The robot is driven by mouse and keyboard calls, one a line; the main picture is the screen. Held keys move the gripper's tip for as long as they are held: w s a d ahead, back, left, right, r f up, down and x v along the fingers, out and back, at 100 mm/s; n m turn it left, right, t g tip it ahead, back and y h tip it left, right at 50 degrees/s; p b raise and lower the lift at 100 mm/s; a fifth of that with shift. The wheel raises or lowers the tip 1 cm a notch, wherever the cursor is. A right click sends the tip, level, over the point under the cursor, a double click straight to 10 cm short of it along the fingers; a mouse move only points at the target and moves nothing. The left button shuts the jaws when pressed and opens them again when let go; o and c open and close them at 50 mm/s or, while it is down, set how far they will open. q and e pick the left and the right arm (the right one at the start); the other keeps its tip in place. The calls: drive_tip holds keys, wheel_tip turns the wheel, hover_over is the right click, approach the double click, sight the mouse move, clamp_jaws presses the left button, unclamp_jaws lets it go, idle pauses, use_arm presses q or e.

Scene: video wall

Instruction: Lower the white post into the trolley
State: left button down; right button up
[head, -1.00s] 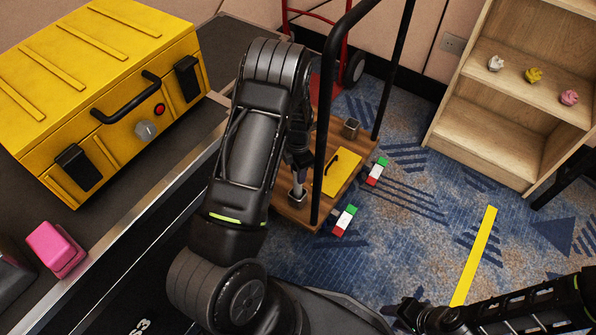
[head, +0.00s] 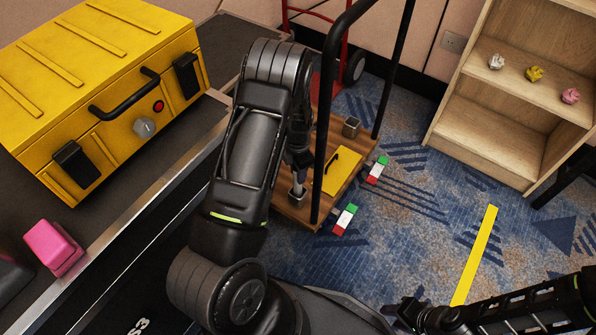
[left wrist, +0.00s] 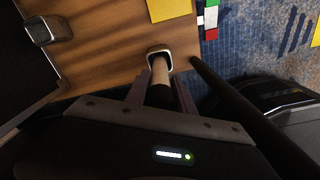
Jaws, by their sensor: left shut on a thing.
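My left gripper (head: 299,160) points down over the near corner of the trolley's wooden deck (head: 328,142). It is shut on the white post (left wrist: 160,72), which shows pale and short between the fingers in the left wrist view. The post's far end appears inside the rim of a square metal socket (left wrist: 167,52) on the deck; how deep it sits I cannot tell. The same socket shows in the head view (head: 297,198), with my arm partly covering the area. My right gripper (head: 418,313) is low at the right, its fingers too dark to read.
A second metal socket (head: 351,127) stands on the deck beside a yellow plate (head: 343,170). The trolley's black handle frame (head: 322,150) rises close to my left gripper. A yellow case (head: 110,85) and pink block (head: 53,247) are left. A wooden shelf (head: 490,140) stands right, with open carpet before it.

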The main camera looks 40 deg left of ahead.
use_arm(q)
drive_tip(key=c, duration=1)
unclamp_jaws()
drive_tip(key=shift+o, duration=0.3)
drive_tip(key=shift+f, duration=0.1)
drive_tip(key=o, duration=0.4)
drive_tip(key=shift+o, duration=0.2)
wheel_tip(320, 180, up, 3)
drive_tip(key=p, duration=0.2)
drive_tip(key=shift+r+p, duration=0.2)
drive_tip(key=shift+p, duration=0.15)
drive_tip(key=shift+r+p, duration=1.9)
drive_tip(key=shift+r, duration=0.45)
